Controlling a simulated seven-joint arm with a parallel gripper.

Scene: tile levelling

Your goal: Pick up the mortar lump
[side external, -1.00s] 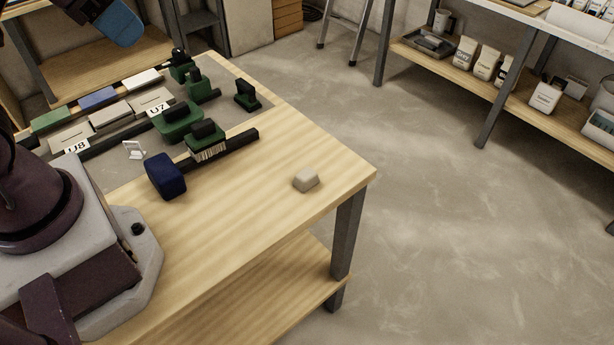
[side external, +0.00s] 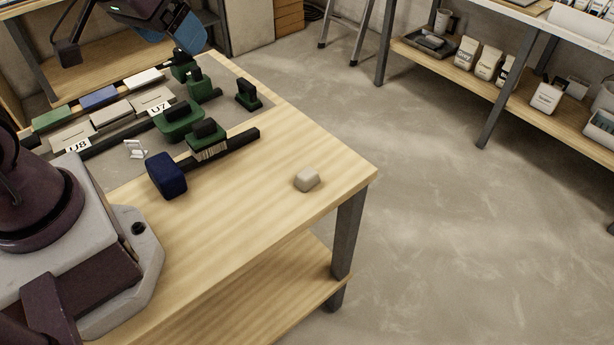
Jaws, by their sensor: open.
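The mortar lump (side external: 307,180) is a small pale beige block with rounded edges. It lies alone on the bare wood of the workbench (side external: 265,205), near the right front corner. My gripper (side external: 165,20) is only partly in view at the top left edge, above the far side of the bench. It is open, well away from the lump and not touching it. Its fingertips do not show clearly.
A dark blue block (side external: 166,175) stands left of the lump. Green tools with black handles (side external: 206,139) stand near a black bar (side external: 243,139). Flat tiles (side external: 110,117) lie farther back. The wood around the lump is clear, and the bench edge is close on its right.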

